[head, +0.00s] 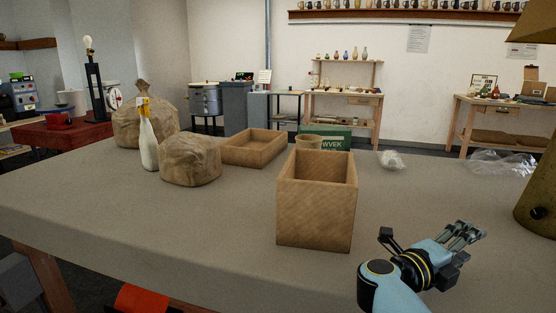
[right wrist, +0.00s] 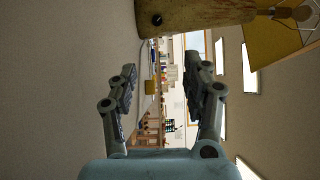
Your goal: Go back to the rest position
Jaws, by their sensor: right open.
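My right gripper (head: 462,237) is at the lower right in the head view, over the right front part of the grey table (head: 180,228). Its fingers point away toward the upper right. In the right wrist view the same gripper (right wrist: 168,76) has its two fingers wide apart, with nothing between them. The lamp's tan base (head: 543,190) stands at the right edge of the head view, and its shade (head: 530,28) is cut off above. In the right wrist view the lamp's bulb (right wrist: 300,13) shows at the top right. My left gripper is out of view.
A tall open cardboard box (head: 315,215) stands left of my right gripper. Behind are a shallow box (head: 253,148), a green box (head: 333,136), a clear plastic bag (head: 495,163), brown sacks (head: 190,162) and a spray bottle (head: 148,145). The table's left front is clear.

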